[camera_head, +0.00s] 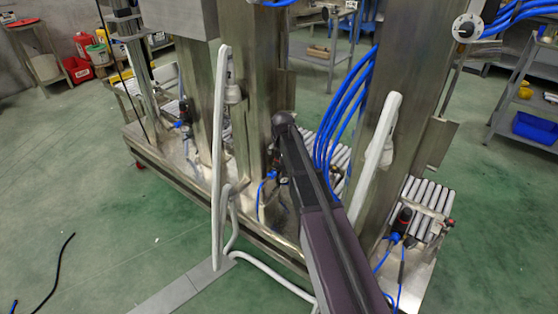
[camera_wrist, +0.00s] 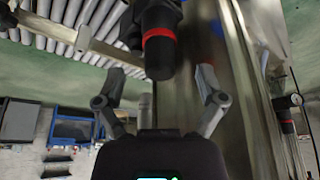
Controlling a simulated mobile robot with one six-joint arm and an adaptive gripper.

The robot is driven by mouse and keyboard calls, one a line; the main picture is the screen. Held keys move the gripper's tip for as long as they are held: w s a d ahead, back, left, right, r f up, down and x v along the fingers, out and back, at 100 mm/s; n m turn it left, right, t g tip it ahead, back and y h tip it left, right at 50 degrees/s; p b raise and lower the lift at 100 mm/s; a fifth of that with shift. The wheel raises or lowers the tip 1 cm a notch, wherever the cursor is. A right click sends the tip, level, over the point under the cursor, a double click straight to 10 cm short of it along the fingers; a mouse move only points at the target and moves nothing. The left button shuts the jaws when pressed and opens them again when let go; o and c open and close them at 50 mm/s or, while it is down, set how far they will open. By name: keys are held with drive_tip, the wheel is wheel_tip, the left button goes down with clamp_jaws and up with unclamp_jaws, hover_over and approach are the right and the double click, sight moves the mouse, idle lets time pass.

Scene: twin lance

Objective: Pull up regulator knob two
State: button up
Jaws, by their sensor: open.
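A black regulator knob (camera_wrist: 160,60) with a red ring shows at the top middle of the wrist view, its end pointing toward my gripper. My gripper (camera_wrist: 160,76) is open, with one finger on each side of the knob and a visible gap to each. Neither finger appears to touch it. In the head view my arm reaches to the middle column and hides most of that spot, so the gripper's grasp cannot be seen there. Other regulators stand at the right (camera_head: 403,219) and left (camera_head: 185,110) of the machine. No number is readable on any knob.
Steel columns (camera_head: 262,60) rise close to my arm. Blue hoses (camera_head: 345,125) hang just right of it, and white bent tubes (camera_head: 217,170) stand in front. A second red-banded regulator (camera_wrist: 288,122) shows at the wrist view's right. Green floor in front is mostly open.

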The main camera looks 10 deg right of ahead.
sight(279, 153)
drive_tip(key=shift+b+x, duration=1.5)
drive_tip(key=shift+x, duration=0.45)
clamp_jaws()
